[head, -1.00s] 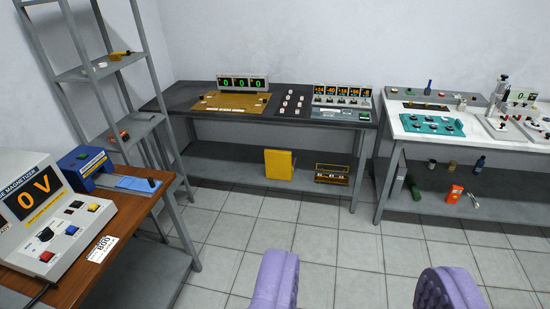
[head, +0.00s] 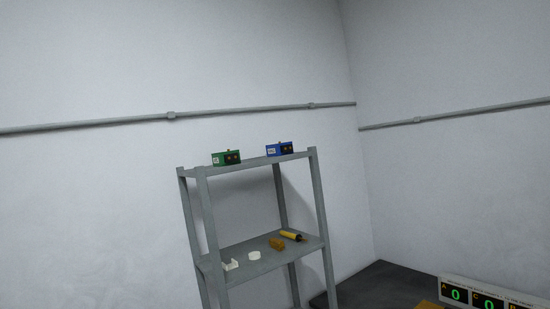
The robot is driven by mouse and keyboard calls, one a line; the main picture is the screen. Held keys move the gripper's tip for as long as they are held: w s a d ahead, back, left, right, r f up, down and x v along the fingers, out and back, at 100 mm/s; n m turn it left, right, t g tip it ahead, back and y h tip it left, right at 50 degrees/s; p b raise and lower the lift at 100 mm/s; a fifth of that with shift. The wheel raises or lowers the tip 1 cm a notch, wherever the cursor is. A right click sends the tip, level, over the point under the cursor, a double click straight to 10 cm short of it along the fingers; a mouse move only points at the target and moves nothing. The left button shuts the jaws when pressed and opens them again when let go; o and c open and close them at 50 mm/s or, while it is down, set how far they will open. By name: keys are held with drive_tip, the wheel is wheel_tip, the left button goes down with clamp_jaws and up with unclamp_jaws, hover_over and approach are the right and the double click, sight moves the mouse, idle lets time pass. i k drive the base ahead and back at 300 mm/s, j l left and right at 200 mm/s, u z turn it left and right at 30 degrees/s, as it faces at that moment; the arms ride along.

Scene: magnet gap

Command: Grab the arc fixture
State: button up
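I cannot tell for sure which thing is the arc fixture. On the lower visible board of a grey metal shelf rack lie a small white angular piece (head: 231,265) at the left and a white rounded piece (head: 254,255) to its right. A brown block (head: 277,244) and a yellow and black cylindrical tool (head: 292,236) lie farther right on the same board. The pieces are small and their exact shapes are unclear. My gripper is not in view.
The grey shelf rack (head: 206,216) stands near the wall. A green box (head: 226,158) and a blue box (head: 280,149) sit on its top board. At the lower right, a dark bench top (head: 381,280) carries a display with green digits (head: 457,295). Pipes (head: 238,113) run along both walls.

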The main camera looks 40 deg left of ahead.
sight(229, 157)
drive_tip(key=i+l, duration=0.1)
drive_tip(key=i, duration=1)
